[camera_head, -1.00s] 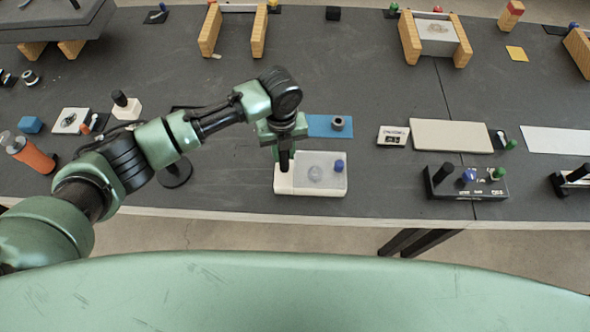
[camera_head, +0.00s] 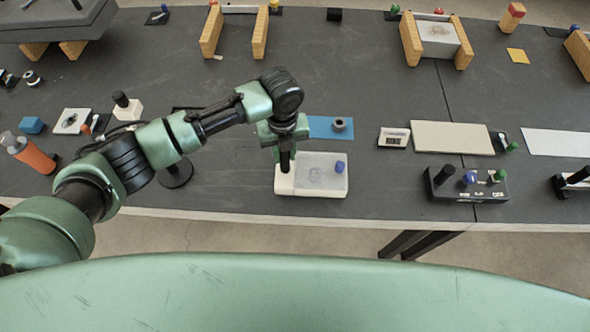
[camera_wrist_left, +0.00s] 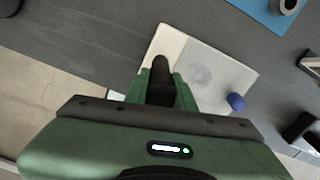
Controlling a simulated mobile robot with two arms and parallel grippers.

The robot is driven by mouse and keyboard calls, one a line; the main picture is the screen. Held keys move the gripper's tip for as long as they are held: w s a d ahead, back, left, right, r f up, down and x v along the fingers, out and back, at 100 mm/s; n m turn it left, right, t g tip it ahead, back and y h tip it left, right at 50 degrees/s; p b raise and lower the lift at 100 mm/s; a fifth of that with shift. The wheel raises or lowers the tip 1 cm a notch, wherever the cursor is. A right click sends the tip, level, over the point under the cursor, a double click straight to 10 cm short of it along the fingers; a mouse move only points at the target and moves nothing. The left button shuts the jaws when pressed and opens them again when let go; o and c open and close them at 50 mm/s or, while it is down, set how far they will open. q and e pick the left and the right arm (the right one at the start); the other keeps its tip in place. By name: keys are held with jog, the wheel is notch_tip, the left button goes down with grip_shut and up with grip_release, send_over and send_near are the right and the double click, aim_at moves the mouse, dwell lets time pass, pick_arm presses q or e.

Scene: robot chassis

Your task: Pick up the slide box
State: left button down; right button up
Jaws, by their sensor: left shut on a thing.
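The slide box (camera_head: 322,176) is a flat white box with a greyish top panel, a blue knob at its right and a black upright handle at its left. It lies near the table's front edge. It also shows in the left wrist view (camera_wrist_left: 215,75), beyond the fingers. My left gripper (camera_head: 284,155) points down over the box's left end and is shut on the black handle. In the left wrist view the fingers (camera_wrist_left: 160,88) stand on both sides of the handle. My right gripper is not in view.
A blue mat (camera_head: 322,124) with a dark ring lies just behind the box. A small white device (camera_head: 393,138), a pale flat board (camera_head: 450,136) and a black knobbed box (camera_head: 466,184) are to the right. The table's front edge (camera_head: 400,224) is close.

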pick_arm(q)
notch_tip(320, 180, up, 20)
jog(key=b, duration=0.3)
jog(key=shift+b, duration=0.4)
jog(key=shift+p, duration=0.55)
